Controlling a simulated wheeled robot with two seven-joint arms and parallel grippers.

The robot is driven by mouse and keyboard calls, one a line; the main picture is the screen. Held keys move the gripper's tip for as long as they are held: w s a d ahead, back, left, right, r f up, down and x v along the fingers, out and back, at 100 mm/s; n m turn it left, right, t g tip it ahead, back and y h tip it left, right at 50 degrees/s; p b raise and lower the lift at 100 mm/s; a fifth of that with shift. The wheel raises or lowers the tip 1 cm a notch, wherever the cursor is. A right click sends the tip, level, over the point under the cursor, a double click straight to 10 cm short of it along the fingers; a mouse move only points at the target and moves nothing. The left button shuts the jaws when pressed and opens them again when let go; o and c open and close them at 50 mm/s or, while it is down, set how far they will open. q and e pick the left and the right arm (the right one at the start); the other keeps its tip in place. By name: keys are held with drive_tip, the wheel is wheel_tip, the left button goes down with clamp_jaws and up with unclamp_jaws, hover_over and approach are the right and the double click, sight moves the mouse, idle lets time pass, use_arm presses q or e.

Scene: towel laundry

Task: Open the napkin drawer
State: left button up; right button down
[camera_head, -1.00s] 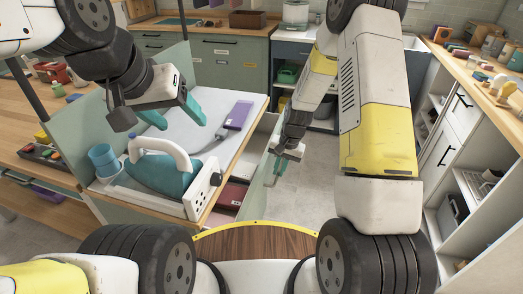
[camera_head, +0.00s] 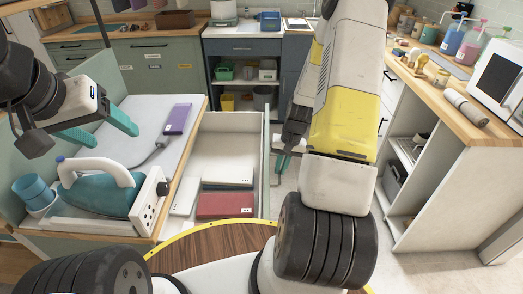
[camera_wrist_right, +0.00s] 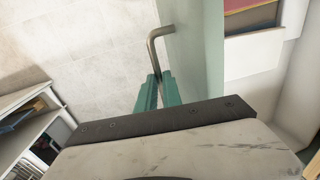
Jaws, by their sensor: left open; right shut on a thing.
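The drawer (camera_head: 240,125) under the ironing surface is pulled well out to the right. Its inside is visible, holding pale flat items and a red folded item (camera_head: 225,206). Its green front panel (camera_wrist_right: 195,55) fills the middle of the right wrist view. My right gripper (camera_wrist_right: 158,88) is shut on the bent metal handle (camera_wrist_right: 159,36) of that panel; in the head view my right gripper (camera_head: 281,166) is partly hidden by my arm. My left gripper (camera_head: 108,130) is open and empty above the ironing surface, near the iron.
A teal iron (camera_head: 103,194) stands on the ironing surface (camera_head: 140,115), with a purple item (camera_head: 177,119) and a blue cup (camera_head: 33,188) nearby. White shelving (camera_head: 420,180) under a wooden counter stands at the right. Grey floor (camera_wrist_right: 85,45) shows beyond the drawer front.

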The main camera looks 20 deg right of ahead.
idle(0.3)
drive_tip(key=c, duration=1.5)
unclamp_jaws()
drive_tip(key=shift+d+r, duration=0.1)
drive_tip(key=shift+r, duration=0.05)
wheel_tip(320, 180, up, 7)
drive_tip(key=d, duration=0.1)
drive_tip(key=shift+s+d+r, duration=0.15)
drive_tip(key=shift+s+r, duration=0.05)
drive_tip(key=shift+s, duration=0.05)
drive_tip(key=shift+s, duration=0.1)
